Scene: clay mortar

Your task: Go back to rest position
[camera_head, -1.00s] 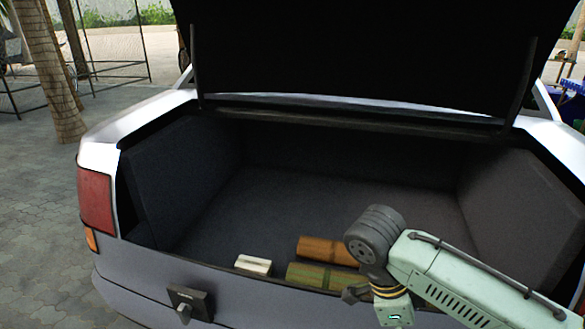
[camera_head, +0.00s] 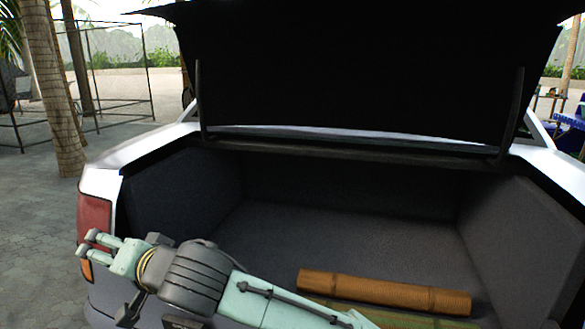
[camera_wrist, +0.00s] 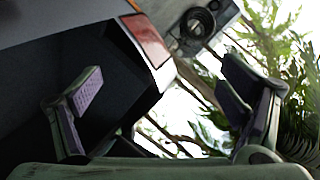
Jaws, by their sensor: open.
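My gripper (camera_head: 92,243) is at the left end of my arm in the head view, in front of the car's left tail light (camera_head: 95,218). It points left, outside the trunk. In the wrist view its two fingers (camera_wrist: 155,95) are wide apart with nothing between them. Behind them, that view shows the car's corner with the red tail light (camera_wrist: 147,40) and green foliage. My forearm crosses the lower front of the head view and covers part of the trunk edge.
The open car trunk (camera_head: 300,222) holds a brown bamboo piece (camera_head: 385,291) and a greenish one (camera_head: 400,317) at the front right. The raised lid (camera_head: 360,70) hangs above. Paved ground (camera_head: 35,220) is free at the left. A palm trunk (camera_head: 55,100) stands beyond.

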